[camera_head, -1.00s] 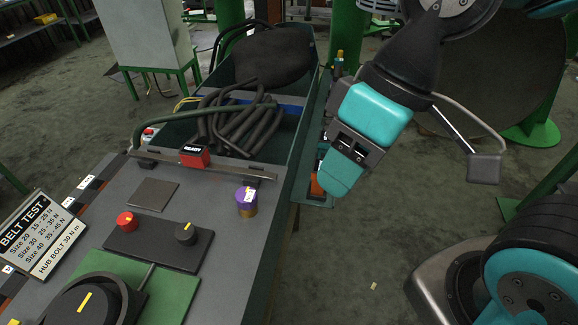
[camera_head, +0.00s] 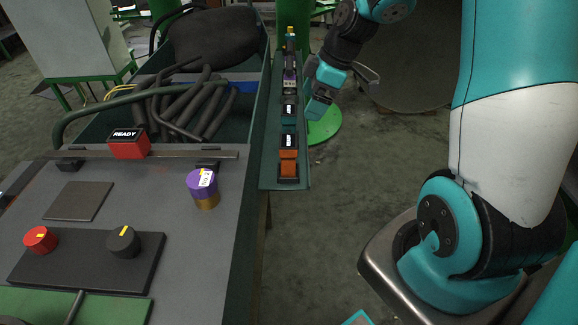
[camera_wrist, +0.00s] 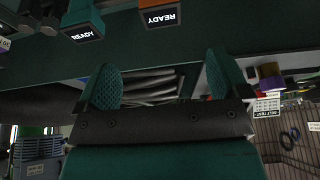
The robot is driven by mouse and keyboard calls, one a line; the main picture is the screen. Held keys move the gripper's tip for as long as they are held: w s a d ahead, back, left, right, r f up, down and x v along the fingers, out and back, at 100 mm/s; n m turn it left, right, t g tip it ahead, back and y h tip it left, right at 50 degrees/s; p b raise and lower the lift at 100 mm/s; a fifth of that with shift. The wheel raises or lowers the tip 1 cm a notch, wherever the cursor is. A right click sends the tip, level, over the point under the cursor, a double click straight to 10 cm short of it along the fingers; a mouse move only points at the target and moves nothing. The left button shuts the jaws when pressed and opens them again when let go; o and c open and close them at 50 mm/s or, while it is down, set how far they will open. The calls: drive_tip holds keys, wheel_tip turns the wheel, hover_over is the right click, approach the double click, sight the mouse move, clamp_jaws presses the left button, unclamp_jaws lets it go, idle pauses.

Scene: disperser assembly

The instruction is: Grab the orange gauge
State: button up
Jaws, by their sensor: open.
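The orange gauge (camera_head: 289,166) sits at the near end of the narrow green side shelf (camera_head: 268,178), with its dark display facing up. In the wrist view the orange gauge (camera_wrist: 157,5) shows at the top edge, with a READY display, beyond the fingertips. My gripper (camera_head: 318,106) is to the right of the shelf, farther from the head camera than the orange gauge and apart from it. In the wrist view my gripper (camera_wrist: 164,78) has its two fingers spread with nothing between them.
A teal gauge (camera_head: 289,112) stands just behind the orange one, with more items farther along the shelf. A purple-topped cylinder (camera_head: 202,186) and a red READY box (camera_head: 129,145) are on the grey bench (camera_head: 190,262).

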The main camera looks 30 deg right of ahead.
sight(289, 142)
drive_tip(key=p+x, duration=0.1)
drive_tip(key=x, duration=1.3)
drive_tip(key=shift+s, duration=0.1)
drive_tip(key=shift+r, duration=0.1)
clamp_jaws()
